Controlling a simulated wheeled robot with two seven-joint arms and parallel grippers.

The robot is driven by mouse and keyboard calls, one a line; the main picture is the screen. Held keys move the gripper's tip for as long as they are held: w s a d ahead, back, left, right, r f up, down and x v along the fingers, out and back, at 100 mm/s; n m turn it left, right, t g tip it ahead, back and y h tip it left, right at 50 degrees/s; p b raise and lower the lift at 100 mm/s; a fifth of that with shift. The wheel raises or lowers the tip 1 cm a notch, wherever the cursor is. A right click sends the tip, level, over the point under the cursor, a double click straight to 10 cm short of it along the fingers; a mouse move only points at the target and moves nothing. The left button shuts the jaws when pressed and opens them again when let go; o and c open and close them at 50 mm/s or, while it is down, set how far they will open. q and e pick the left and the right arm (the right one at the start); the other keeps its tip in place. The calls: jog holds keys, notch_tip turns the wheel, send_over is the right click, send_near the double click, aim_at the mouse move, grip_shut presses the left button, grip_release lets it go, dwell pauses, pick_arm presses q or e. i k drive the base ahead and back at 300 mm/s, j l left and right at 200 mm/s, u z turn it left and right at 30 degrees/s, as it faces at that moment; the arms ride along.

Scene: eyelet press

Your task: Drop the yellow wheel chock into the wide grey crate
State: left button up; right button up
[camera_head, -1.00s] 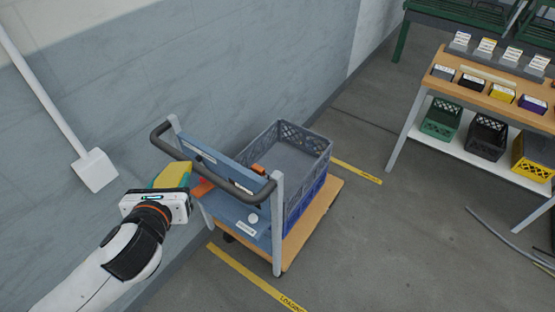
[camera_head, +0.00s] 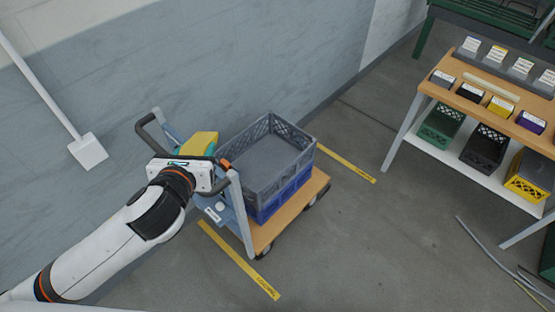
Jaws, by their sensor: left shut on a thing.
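The wide grey crate (camera_head: 262,185) stands on a blue crate on a wooden-decked cart, right of my left gripper. Its open top shows a flat grey inside. My left gripper (camera_head: 202,160) is shut on the yellow wheel chock (camera_head: 199,143), which has a teal part at its side. The chock is held above the cart's handle end, left of the crate's rim and not over its opening. The fingertips are mostly hidden behind the gripper body and the chock. My right gripper is not in view.
The cart's dark handle (camera_head: 150,130) and grey post (camera_head: 241,215) stand close around my left gripper. A workbench (camera_head: 480,95) with bins is at right. Open floor lies between.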

aim_at(260, 165)
jog(key=i+l, duration=0.25)
jog(key=l, duration=0.15)
jog(key=i+l, duration=0.25)
jog(key=l, duration=0.15)
jog(key=i+l, duration=0.25)
jog(key=l, duration=0.2)
jog(key=i+l, duration=0.3)
jog(key=l+u, duration=0.05)
jog(key=l, duration=0.05)
